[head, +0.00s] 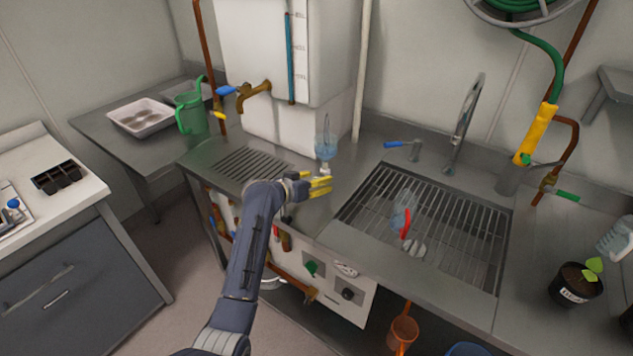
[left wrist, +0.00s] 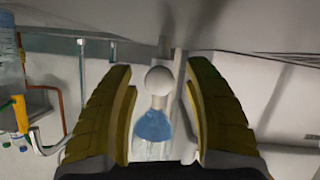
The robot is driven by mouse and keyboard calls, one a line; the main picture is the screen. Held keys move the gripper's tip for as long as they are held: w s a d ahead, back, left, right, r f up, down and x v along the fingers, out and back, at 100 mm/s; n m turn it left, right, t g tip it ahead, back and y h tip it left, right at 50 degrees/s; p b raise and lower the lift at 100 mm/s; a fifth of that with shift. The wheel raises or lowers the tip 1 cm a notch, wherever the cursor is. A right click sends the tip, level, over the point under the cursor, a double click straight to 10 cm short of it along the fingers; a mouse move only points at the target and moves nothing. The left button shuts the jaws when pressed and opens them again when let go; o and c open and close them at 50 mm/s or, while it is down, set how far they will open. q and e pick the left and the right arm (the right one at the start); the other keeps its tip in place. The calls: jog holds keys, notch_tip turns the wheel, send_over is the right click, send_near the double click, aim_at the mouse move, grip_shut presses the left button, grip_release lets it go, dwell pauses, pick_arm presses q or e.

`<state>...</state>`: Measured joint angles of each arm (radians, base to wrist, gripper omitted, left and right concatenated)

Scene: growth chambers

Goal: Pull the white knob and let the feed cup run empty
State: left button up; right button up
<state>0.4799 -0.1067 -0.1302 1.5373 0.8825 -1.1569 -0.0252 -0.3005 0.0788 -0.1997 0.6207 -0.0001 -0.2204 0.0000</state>
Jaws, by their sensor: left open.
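The feed cup (head: 325,146) is a small clear cup with blue liquid. It stands upright in front of the white tank at the back of the steel counter. Its white knob (head: 325,169) shows low on its front. My left gripper (head: 320,185) is just in front of and below the cup, its yellow fingers pointing right. In the left wrist view the round white knob (left wrist: 159,80) appears between the two open fingers, with a gap on both sides. The blue liquid of the cup (left wrist: 154,126) shows below it there. My right gripper is in neither view.
The white tank (head: 273,50) with a brass tap stands behind. A sink with a wire grid (head: 460,235) lies to the right, with a red-handled clear item (head: 404,222) on it. A green jug (head: 191,114) stands left. A potted seedling (head: 577,284) stands far right.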

pick_arm(q)
grip_shut()
dwell(0.3)
jog(key=shift+s+a, duration=0.6)
jog(key=shift+s, duration=0.3)
grip_release()
jog(key=shift+a, duration=0.1)
